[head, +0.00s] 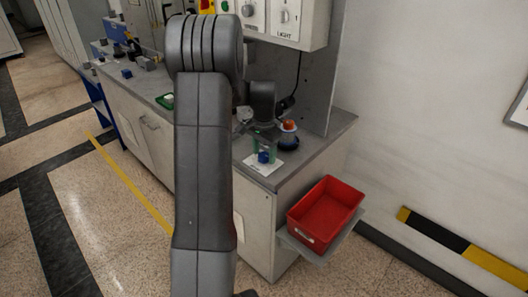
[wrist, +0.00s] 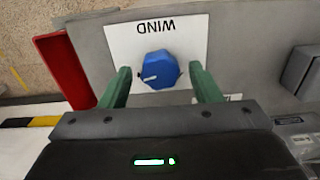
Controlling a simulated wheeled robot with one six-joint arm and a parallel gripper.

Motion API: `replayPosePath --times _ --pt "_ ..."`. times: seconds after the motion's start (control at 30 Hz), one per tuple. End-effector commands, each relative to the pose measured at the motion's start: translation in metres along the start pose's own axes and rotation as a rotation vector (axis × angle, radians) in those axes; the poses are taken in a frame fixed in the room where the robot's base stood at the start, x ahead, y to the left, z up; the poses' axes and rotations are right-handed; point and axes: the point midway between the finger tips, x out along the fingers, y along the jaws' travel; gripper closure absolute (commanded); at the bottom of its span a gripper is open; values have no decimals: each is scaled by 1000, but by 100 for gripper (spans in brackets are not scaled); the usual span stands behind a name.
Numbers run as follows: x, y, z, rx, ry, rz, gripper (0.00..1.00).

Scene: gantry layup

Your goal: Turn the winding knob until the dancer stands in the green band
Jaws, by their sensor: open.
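The blue winding knob (wrist: 161,70) sits on a white card marked WIND (wrist: 190,37). Its white pointer line lies toward the left in the wrist view. My gripper (wrist: 160,76) is open, with one green finger on each side of the knob; gaps show between the fingers and the knob. In the head view the knob (head: 264,157) is at the near end of the grey bench, below my gripper (head: 264,147). I cannot make out the dancer or the green band in either view.
A red bin (head: 325,210) stands on a low shelf at the bench end. A round dark-blue and orange item (head: 288,136) stands close behind my gripper. A control box with a LIGHT switch (head: 288,18) hangs above the bench. A grey block (wrist: 302,72) is right of the knob.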

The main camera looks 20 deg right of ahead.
Motion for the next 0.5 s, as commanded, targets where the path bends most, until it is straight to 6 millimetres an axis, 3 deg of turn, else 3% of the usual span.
replayPosePath --times 0.17,0.5 --pt "-17 -1 -1 0 3 -3 43" --pt "-93 -1 -1 0 4 -4 43"
